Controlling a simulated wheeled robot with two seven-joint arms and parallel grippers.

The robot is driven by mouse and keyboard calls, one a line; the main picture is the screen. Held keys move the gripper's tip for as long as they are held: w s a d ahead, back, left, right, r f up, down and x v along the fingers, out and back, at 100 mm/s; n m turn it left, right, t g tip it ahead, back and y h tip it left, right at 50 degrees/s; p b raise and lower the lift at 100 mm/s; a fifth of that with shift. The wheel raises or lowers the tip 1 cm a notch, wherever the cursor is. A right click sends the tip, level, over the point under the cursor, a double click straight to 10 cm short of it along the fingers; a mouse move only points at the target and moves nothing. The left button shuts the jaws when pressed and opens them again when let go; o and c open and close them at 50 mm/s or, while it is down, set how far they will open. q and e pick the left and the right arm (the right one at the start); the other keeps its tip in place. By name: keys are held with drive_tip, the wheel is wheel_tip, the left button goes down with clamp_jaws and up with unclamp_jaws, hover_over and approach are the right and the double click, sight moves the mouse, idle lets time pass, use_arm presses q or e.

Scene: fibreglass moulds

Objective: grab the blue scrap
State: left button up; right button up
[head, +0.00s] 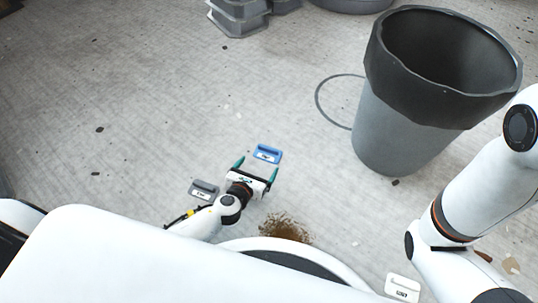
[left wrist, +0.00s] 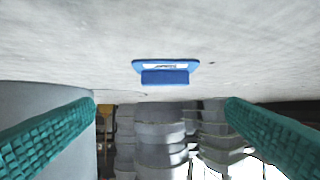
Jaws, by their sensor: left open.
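The blue scrap (head: 267,153) is a small flat piece with a raised block and a white label, lying on the floor. My left gripper (head: 257,168) is open and empty, with its two teal fingers pointing toward the scrap and stopping just short of it. In the left wrist view the blue scrap (left wrist: 165,72) shows ahead, roughly centred between the open fingertips (left wrist: 160,103) and apart from both. My right arm comes in at the right of the head view, but its gripper is out of sight.
A grey scrap (head: 204,189) lies left of my left gripper. A white labelled piece (head: 402,288) lies at lower right. A large bin with a black rim (head: 386,75) stands at right. Stacked grey containers (head: 237,16) are at the back.

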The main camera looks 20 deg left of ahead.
sight(268, 149)
use_arm(q)
drive_tip(key=b+x, duration=0.2)
drive_tip(key=x, duration=0.3)
drive_tip(key=shift+f, duration=0.15)
drive_tip(key=b+x, duration=0.3)
drive_tip(key=a+b+x, duration=0.1)
drive_tip(key=shift+w+d+f, duration=0.1)
drive_tip(key=shift+w+f, duration=0.05)
drive_tip(key=shift+f, duration=0.2)
drive_tip(key=shift+w+b, duration=0.4)
drive_tip(key=shift+w, duration=0.05)
drive_tip(key=c, duration=1)
